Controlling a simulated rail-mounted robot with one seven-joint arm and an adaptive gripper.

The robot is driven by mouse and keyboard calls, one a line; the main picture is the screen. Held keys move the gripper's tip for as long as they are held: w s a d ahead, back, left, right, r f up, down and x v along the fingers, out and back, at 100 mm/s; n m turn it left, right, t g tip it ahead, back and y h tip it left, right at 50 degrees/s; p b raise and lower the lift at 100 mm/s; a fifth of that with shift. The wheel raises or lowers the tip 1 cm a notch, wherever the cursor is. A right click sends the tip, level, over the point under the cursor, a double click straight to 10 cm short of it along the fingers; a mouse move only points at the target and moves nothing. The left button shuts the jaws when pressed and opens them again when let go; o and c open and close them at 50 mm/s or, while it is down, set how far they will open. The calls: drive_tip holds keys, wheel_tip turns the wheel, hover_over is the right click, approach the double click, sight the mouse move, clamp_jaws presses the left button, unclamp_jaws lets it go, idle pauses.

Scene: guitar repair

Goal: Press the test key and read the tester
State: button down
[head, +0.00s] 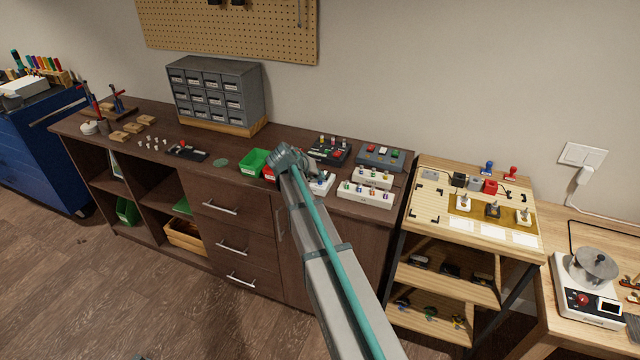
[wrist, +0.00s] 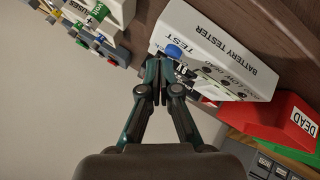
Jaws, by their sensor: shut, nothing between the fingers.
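The battery tester (wrist: 225,52) is a white box lettered BATTERY TESTER, tilted in the wrist view. Its blue test key (wrist: 173,51) sits beside the word TEST. The row of small round indicators (wrist: 208,70) looks dark, and part of it is hidden. My gripper (wrist: 158,68) is shut and empty, with its fingertips just beside the blue key; I cannot tell whether they touch it. In the head view the white tester (head: 323,186) is partly covered by my arm, and the fingertips are hidden.
A green bin (head: 253,161) and a red bin (wrist: 277,121) labelled DEAD stand beside the tester. White pedal-like boxes (head: 365,194) with coloured knobs and dark boxes (head: 328,150) stand close on the other side. The grey drawer cabinet (head: 215,92) is at the back.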

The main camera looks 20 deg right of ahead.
sight(319, 183)
drive_tip(key=shift+f+b, duration=0.35)
drive_tip(key=shift+f, duration=0.05)
idle(0.7)
drive_tip(key=shift+r, duration=0.1)
drive_tip(key=shift+r+p, duration=0.3)
drive_tip(key=shift+r, duration=0.45)
drive_tip(key=shift+r+p, duration=1.05)
drive_tip(key=shift+r, duration=1.5)
drive_tip(key=shift+f, duration=0.1)
